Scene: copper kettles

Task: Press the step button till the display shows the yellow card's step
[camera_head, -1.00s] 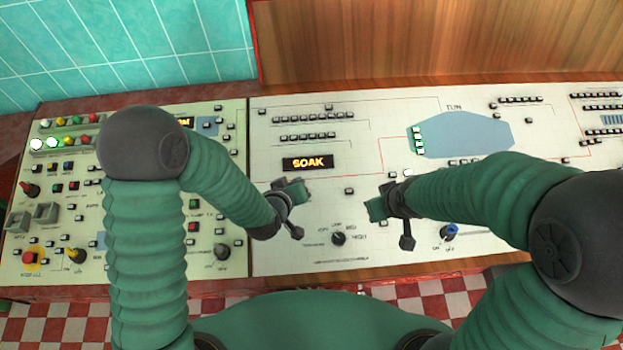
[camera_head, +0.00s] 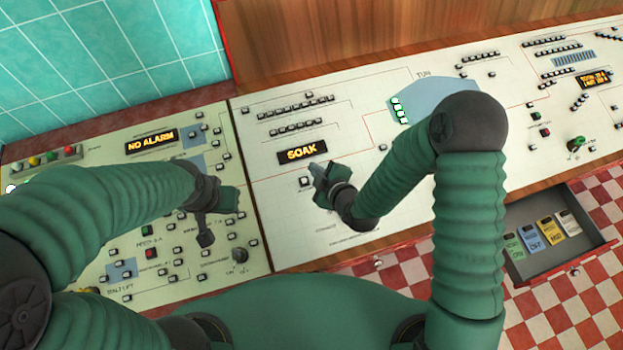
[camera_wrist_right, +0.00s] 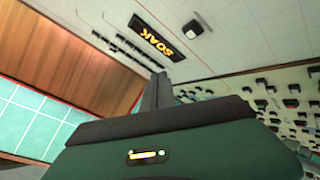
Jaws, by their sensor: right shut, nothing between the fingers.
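The display (camera_head: 302,150) on the white panel reads SOAK in yellow letters; the right wrist view shows it too (camera_wrist_right: 154,38). A small button (camera_head: 306,182) sits just below it, also seen in the right wrist view (camera_wrist_right: 193,27); its label is not readable. My right gripper (camera_head: 317,171) is shut and empty beside this button; I cannot tell if it touches. Its fingers (camera_wrist_right: 155,92) appear apart from the button in the wrist view. The yellow card (camera_head: 545,228) lies in an open drawer at lower right, its lettering too small to read surely. My left gripper (camera_head: 236,199) is over the left panel, its jaws unclear.
The open drawer (camera_head: 547,264) also holds green, blue and pale cards. A NO ALARM display (camera_head: 151,141) is on the left panel. Rows of small buttons (camera_head: 297,114) lie above the SOAK display. A blue tank shape (camera_head: 428,97) is partly behind my right arm.

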